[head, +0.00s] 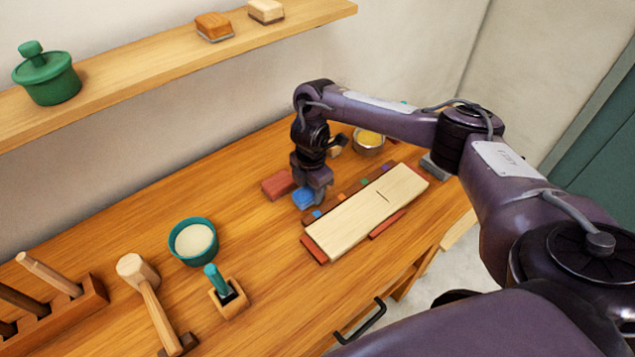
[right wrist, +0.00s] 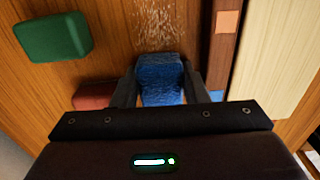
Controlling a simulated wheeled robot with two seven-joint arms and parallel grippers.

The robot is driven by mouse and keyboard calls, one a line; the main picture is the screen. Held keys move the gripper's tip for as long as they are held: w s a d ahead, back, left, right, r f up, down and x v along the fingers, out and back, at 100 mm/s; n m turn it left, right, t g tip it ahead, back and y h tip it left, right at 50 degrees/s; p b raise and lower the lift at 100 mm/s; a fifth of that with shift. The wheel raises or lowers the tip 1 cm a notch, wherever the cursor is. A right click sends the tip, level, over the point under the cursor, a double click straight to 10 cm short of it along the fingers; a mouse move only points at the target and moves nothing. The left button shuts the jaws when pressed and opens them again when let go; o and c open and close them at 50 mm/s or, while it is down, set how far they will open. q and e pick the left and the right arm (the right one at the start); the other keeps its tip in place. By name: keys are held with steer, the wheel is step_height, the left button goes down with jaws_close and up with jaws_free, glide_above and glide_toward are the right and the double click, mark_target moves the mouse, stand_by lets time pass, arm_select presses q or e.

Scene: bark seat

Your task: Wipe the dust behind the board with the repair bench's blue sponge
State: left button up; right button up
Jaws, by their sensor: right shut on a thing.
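A blue sponge (head: 304,198) is held between the fingers of my right gripper (head: 312,186), down at the bench top behind the board. It also shows in the right wrist view (right wrist: 160,80), with a dark finger on each side. The pale board (head: 365,213) lies on the bench to the right of the gripper; its edge shows in the right wrist view (right wrist: 275,55). A patch of pale dust specks (right wrist: 160,22) lies on the wood just beyond the sponge. In the head view my right arm hides part of the bench. My left gripper is not in view.
A red block (head: 278,185) sits left of the sponge; a green block (right wrist: 53,37) shows in the wrist view. A metal bowl (head: 368,141) stands behind the board. A teal bowl (head: 193,242) and a mallet (head: 143,290) stand left. A shelf (head: 150,68) runs above.

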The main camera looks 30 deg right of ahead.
steer(key=shift+d, duration=0.35)
steer(key=shift+w+d+f+b, duration=0.15)
steer(key=shift+d+b, duration=0.2)
steer(key=shift+d, duration=0.7)
steer(key=shift+w+d+b, duration=0.1)
steer(key=shift+d+b, duration=0.25)
steer(key=shift+d, duration=0.65)
steer(key=shift+a, duration=0.1)
steer(key=shift+s+a+p, duration=0.2)
steer(key=shift+a+p, duration=0.4)
steer(key=shift+a, duration=0.1)
steer(key=shift+s+a+p, duration=0.2)
steer(key=shift+a+p, duration=0.55)
steer(key=shift+a, duration=1)
